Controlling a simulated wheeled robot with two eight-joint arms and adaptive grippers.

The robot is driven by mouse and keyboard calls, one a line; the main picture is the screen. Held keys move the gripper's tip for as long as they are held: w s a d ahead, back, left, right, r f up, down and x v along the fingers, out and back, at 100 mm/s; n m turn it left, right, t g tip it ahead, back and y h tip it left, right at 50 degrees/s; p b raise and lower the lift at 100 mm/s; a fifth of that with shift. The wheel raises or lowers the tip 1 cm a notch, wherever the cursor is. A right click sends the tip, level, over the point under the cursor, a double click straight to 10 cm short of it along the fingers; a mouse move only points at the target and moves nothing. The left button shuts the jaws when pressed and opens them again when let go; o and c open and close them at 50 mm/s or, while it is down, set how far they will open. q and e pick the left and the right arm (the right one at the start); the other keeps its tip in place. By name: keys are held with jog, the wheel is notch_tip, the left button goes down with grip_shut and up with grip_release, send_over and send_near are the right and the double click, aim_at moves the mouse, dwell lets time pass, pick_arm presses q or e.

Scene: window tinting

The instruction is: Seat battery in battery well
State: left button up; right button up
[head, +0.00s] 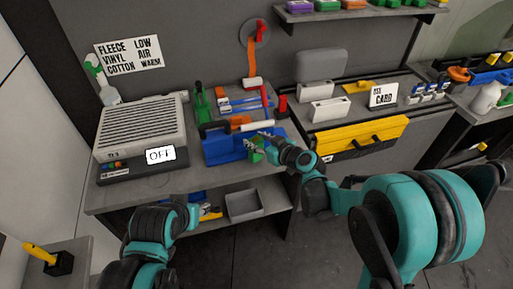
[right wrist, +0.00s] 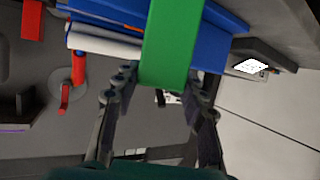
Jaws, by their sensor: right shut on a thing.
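My right gripper (head: 268,142) is shut on a green block (head: 257,154), which I take to be the battery, at the right end of a blue unit on the bench. In the right wrist view the green block (right wrist: 170,45) stands between the two fingers of the gripper (right wrist: 165,85), in front of the blue unit (right wrist: 222,40). The blue unit (head: 222,150) has a white roll along its top. I cannot make out the battery well, or whether the block touches the blue unit.
A grey ribbed machine (head: 140,128) with an OFF sign (head: 160,155) stands on the left of the bench. Green and red tools stand behind the blue unit. A yellow panel (head: 360,140) fronts the right-hand bench. A grey bin (head: 243,204) sits on the lower shelf.

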notch_tip(320, 180, down, 3)
jog(key=shift+w+r+b, duration=0.1)
jog(key=shift+b, duration=0.35)
jog(key=o, duration=1.4)
